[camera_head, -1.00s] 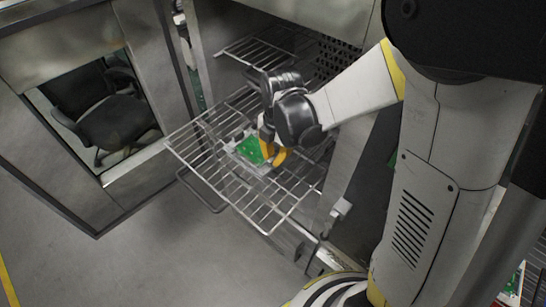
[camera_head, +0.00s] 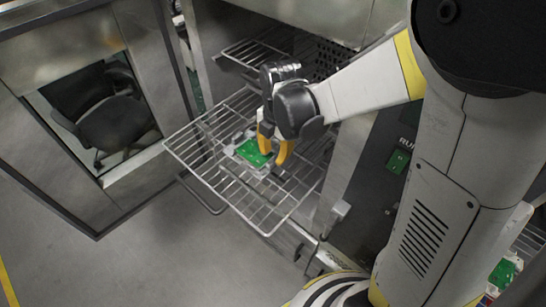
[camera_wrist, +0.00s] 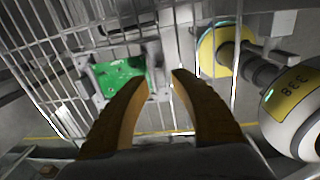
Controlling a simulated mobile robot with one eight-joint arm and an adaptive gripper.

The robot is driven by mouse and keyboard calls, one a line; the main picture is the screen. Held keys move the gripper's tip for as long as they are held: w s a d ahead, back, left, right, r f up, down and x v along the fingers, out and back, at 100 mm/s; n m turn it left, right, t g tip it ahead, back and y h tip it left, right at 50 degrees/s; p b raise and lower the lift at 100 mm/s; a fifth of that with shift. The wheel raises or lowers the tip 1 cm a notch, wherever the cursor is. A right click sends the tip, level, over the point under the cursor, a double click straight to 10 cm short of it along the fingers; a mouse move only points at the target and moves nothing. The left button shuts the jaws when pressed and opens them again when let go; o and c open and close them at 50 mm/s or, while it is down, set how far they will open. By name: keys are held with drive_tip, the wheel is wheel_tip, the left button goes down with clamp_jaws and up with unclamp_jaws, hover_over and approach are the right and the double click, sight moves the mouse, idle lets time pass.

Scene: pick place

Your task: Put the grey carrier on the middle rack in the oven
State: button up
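The grey carrier (camera_head: 232,150) holds a green board (camera_head: 252,153) and lies flat on the pulled-out wire rack (camera_head: 214,182) of the oven. My gripper (camera_head: 273,158) has its yellow fingers pointing down at the carrier's right side in the head view. In the wrist view, my gripper (camera_wrist: 160,78) has its fingers apart with a clear gap and nothing gripped between them. The green board (camera_wrist: 118,73) shows left of the fingertips there, in the grey carrier frame. My left finger overlaps part of the carrier in that view.
Another wire rack (camera_head: 240,50) sits higher inside the oven. Another green board (camera_head: 503,272) shows at the lower right. The floor (camera_head: 150,265) in front is clear.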

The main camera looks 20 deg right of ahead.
wheel_tip(320, 180, up, 9)
drive_tip(key=p, duration=0.2)
drive_tip(key=s+d+r+m+t, duration=0.3)
drive_tip(key=s+m, duration=0.3)
drive_tip(key=m, duration=0.6)
drive_tip(key=s+d+r+m+t, duration=0.3)
drive_tip(key=s+m, duration=0.2)
drive_tip(key=m, duration=0.7)
drive_tip(key=shift+s+r+m+h+b, duration=0.3)
drive_tip(key=shift+s+r+m, duration=0.05)
drive_tip(key=shift+r+m, duration=0.05)
